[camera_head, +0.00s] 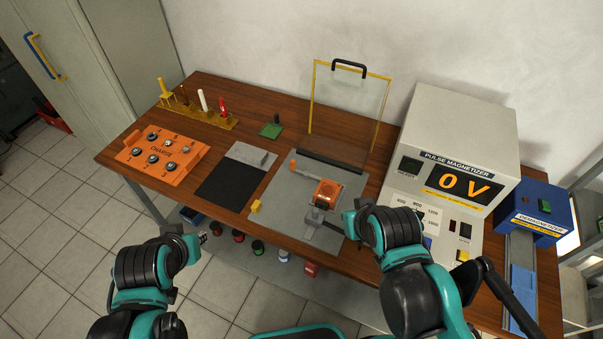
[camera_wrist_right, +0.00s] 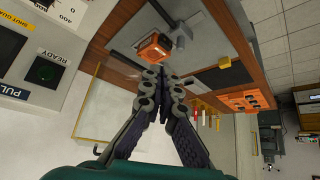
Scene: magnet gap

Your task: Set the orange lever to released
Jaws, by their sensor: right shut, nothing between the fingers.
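An orange bar (camera_head: 302,169), which looks like the lever, lies low beside an orange block (camera_head: 326,191) on the grey base plate (camera_head: 272,188). Its set position cannot be read. The orange block also shows in the right wrist view (camera_wrist_right: 154,48), beyond my fingertips; the bar cannot be made out there. My right gripper (camera_wrist_right: 161,76) is shut and empty, its tips pointing toward the block. Whether they touch it cannot be told. My left gripper (camera_head: 204,237) hangs off the table's front edge, away from the lever; its jaws are too small to read.
A gold-framed clear guard (camera_head: 348,100) stands behind the plate. The pulse magnetizer (camera_head: 455,140), reading 0 V, stands at right, close to my right arm. An orange charge panel (camera_head: 162,153) and a black mat (camera_head: 226,184) lie left. A small yellow block (camera_head: 256,206) sits on the plate's left edge.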

